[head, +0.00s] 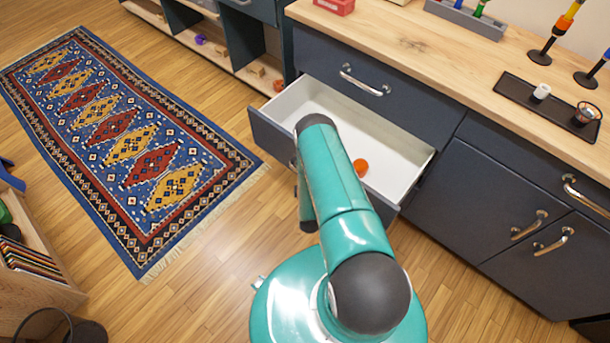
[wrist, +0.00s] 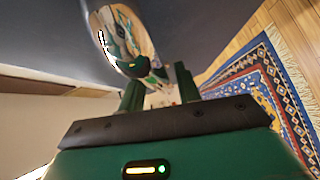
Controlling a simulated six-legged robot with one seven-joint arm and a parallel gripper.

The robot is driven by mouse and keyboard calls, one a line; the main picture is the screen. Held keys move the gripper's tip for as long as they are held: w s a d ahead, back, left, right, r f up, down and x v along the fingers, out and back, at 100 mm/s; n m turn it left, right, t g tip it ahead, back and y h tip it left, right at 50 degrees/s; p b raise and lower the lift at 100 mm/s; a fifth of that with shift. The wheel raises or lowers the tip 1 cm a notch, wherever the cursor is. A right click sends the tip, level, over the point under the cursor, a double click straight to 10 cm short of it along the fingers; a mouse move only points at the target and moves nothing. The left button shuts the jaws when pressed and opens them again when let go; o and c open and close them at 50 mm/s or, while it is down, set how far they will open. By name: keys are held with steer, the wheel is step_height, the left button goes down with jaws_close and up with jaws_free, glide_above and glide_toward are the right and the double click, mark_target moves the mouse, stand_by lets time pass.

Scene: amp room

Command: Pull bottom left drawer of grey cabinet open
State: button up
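The dark grey cabinet (head: 455,187) stands at the right in the head view. Its bottom left drawer (head: 273,137) is pulled well out, showing a white interior with an orange ball (head: 361,166) inside. The upper left drawer (head: 372,84) above it is shut. My teal arm crosses in front of the open drawer and hides my gripper and much of the drawer front in the head view. In the wrist view my gripper (wrist: 158,84) has its fingers apart, close to a shiny curved metal handle (wrist: 122,38). I cannot tell whether the fingers touch it.
A wooden countertop (head: 440,58) carries a black tray (head: 550,105) and colourful toys. Other doors (head: 500,200) at the right are shut. A patterned rug (head: 120,140) and open wooden floor lie left of the drawer. Low shelving (head: 235,60) stands behind; a wooden box (head: 40,275) is at lower left.

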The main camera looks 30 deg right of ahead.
steer(key=shift+o, duration=0.2)
steer(key=shift+s+f, duration=0.1)
steer(key=shift+s, duration=0.05)
steer(key=shift+s+a, duration=0.2)
steer(key=v, duration=1.3)
steer(key=shift+s, duration=0.1)
